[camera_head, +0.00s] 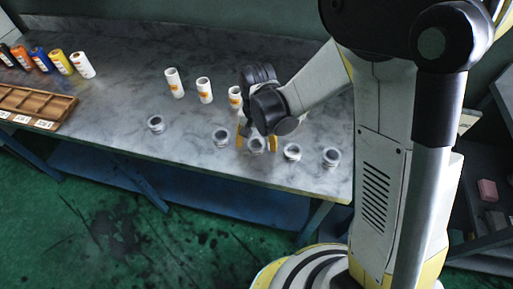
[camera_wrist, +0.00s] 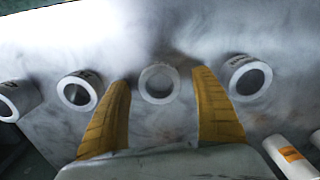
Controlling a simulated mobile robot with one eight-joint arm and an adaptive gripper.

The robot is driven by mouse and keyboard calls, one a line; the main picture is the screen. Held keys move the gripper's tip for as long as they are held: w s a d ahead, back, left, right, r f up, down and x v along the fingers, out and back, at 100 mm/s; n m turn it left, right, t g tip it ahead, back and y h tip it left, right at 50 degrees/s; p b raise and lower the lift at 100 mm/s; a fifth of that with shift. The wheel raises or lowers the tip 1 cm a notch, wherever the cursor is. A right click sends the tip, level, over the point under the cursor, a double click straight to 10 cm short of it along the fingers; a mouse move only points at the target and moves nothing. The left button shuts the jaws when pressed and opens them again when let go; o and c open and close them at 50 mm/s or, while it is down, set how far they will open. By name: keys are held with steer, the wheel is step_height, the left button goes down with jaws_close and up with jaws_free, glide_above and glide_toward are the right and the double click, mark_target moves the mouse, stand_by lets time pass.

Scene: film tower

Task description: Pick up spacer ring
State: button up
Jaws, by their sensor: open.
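Several pale grey and white rings stand in a row near the table's front edge, and the frames do not show which the task means. One ring (camera_head: 256,147) is between the yellow fingers of my gripper (camera_head: 257,141) in the head view. In the wrist view the open fingers of my gripper (camera_wrist: 163,80) flank this ring (camera_wrist: 159,100), with a visible gap on both sides. A neighbouring ring (camera_wrist: 65,96) lies outside the left finger and another (camera_wrist: 237,72) outside the right; both bear dark markings. My gripper is empty.
White cylinders with orange labels (camera_head: 204,90) stand behind the rings; one is close to my gripper. More rings stand to the left (camera_head: 221,138) and right (camera_head: 292,153). A wooden compartment tray (camera_head: 58,113) and coloured cylinders (camera_head: 41,60) are at far left.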

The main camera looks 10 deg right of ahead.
steer(key=shift+r, duration=0.1)
steer(key=shift+c, duration=0.2)
steer(key=c, duration=1.3)
steer(key=shift+o, duration=0.2)
steer(key=shift+r, duration=0.1)
